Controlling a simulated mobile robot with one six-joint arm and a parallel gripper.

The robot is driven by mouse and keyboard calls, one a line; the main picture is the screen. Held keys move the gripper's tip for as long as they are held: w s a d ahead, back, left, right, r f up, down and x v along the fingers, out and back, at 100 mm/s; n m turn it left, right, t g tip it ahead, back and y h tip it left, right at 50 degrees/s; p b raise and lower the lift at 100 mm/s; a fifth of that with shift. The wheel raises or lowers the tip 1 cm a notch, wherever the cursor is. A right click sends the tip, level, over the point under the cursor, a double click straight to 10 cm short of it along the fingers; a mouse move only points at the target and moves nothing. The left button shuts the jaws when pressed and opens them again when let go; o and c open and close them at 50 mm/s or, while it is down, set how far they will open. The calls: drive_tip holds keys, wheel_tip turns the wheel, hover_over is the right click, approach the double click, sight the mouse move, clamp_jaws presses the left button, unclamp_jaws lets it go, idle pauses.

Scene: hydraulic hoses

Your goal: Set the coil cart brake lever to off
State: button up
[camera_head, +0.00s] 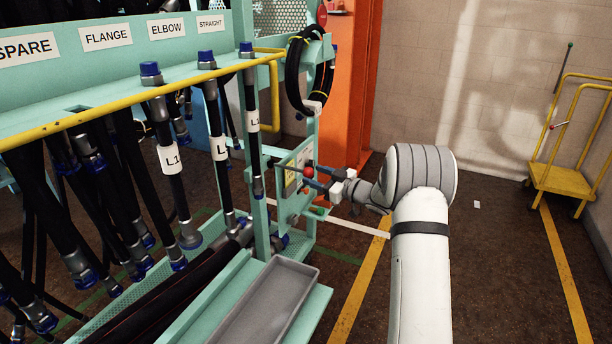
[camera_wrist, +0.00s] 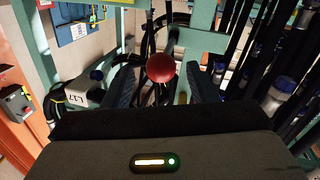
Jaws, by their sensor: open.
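A red ball knob (camera_head: 309,171) stands in front of a small labelled panel (camera_head: 291,182) on the end of the teal hose rack. It appears to be a lever's end, but its stem and any off mark cannot be made out. In the wrist view the red knob (camera_wrist: 161,68) appears between the two dark fingers of my gripper (camera_wrist: 163,80), with space on both sides. My gripper (camera_head: 312,180) is open and holds nothing. Whether the knob is level with the fingertips or beyond them is unclear. Which lever is the coil cart's brake is not readable.
Hoses hang on the teal rack (camera_head: 210,78) at left, with a black coil (camera_head: 293,75) above the panel. A grey tray (camera_head: 262,305) sits low in front. The floor between is mostly clear.

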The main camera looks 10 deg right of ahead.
sight(308, 173)
drive_tip(key=shift+x, duration=1.9)
drive_tip(key=shift+d, duration=0.1)
clamp_jaws()
drive_tip(key=shift+r, duration=0.1)
